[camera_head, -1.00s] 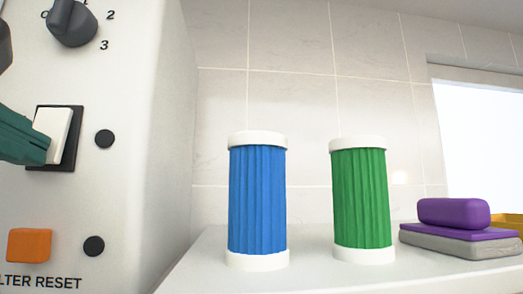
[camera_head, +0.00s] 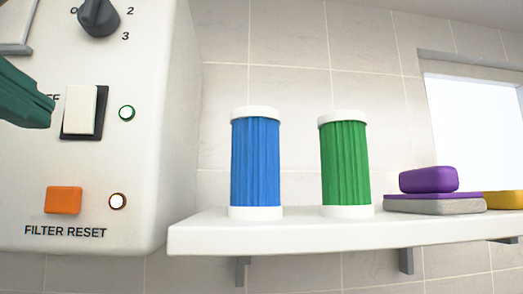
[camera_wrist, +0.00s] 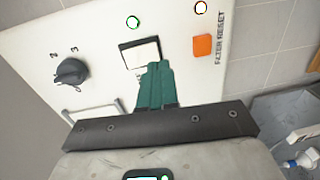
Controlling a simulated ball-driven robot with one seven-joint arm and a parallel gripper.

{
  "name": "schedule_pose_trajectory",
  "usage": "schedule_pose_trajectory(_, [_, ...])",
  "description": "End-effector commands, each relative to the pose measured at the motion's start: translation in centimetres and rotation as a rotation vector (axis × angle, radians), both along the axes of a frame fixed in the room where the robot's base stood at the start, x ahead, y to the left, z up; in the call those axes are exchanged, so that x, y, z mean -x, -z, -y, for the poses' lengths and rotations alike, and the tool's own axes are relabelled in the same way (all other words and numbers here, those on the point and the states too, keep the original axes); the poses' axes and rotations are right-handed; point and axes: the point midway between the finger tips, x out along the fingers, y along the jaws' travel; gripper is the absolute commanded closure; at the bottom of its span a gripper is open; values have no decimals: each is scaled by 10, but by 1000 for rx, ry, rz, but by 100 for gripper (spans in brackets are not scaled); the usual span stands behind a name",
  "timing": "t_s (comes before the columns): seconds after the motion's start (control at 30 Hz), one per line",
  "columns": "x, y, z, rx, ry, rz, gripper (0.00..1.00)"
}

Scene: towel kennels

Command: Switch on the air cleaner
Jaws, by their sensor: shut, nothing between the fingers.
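The air cleaner (camera_head: 150,165) is the white box at the left of the head view. Its white rocker switch (camera_head: 80,110) sits in a black frame, with a lit green-rimmed lamp (camera_head: 126,113) beside it. A second lamp (camera_head: 117,201), amber-rimmed and lit, is beside the orange filter reset button (camera_head: 63,200). A dark dial (camera_head: 99,16) is above. My green gripper (camera_head: 50,110) is shut and empty, just left of the switch. In the wrist view, its tips (camera_wrist: 153,66) overlap the edge of the switch (camera_wrist: 143,53); whether they touch it, I cannot tell.
A white wall shelf (camera_head: 300,233) to the right holds a blue pleated filter (camera_head: 255,162), a green one (camera_head: 345,163) and a purple block (camera_head: 428,180) on purple and grey layers. A yellow item (camera_head: 503,200) is at the far right.

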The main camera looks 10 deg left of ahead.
Motion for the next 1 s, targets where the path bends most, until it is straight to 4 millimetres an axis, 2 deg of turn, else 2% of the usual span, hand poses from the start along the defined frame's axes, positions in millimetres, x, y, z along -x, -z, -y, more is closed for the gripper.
schedule_pose_trajectory(0.53, [84,14,18,1,-3,0,100])
schedule_pose_trajectory(0.7, [95,15,21,1,-1,0,100])
schedule_pose_trajectory(1.0, [97,14,22,1,0,-1,100])
